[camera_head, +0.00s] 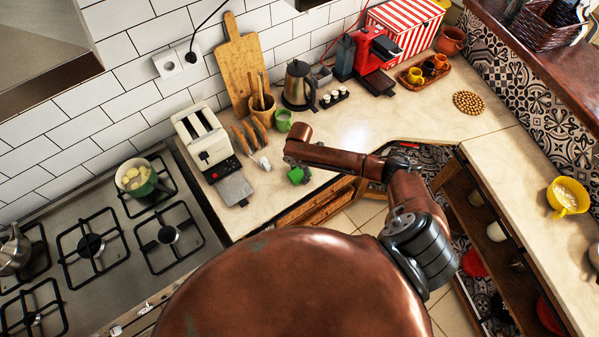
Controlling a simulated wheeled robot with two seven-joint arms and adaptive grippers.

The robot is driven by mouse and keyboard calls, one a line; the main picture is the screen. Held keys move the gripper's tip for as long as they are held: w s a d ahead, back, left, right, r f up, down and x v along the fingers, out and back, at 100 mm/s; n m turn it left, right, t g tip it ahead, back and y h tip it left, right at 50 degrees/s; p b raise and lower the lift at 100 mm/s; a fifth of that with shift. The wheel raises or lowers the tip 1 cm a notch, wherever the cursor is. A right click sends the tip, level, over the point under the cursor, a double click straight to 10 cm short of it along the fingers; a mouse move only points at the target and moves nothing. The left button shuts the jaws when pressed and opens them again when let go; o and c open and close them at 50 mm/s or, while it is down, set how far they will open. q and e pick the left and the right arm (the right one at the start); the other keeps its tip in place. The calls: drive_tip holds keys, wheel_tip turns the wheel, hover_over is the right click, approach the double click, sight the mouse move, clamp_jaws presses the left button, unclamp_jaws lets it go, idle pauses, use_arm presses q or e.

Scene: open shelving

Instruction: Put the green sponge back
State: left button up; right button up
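The green sponge (296,176) is a small bright green block by the front edge of the counter (263,205), to the right of the toaster. My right arm reaches in from the right, and its far end is just above the sponge in the picture. My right gripper (299,167) is small here and mostly hidden by the end of the arm. I cannot tell whether its fingers are closed on the sponge or only close to it. My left gripper is not in view.
A white toaster (202,138), a utensil pot (262,109), a green mug (283,121) and a kettle (298,86) stand near the sponge. A small white object (265,163) lies left of it. The stove (110,245) is at left. Bare counter (350,130) lies behind my arm.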

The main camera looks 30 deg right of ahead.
sight(300, 173)
drive_tip(key=shift+o, duration=0.4)
drive_tip(key=shift+r, duration=0.25)
wheel_tip(300, 173, up, 12)
drive_tip(key=b, duration=0.1)
drive_tip(key=shift+f, duration=0.15)
drive_tip(key=shift+c, duration=0.5)
idle(0.7)
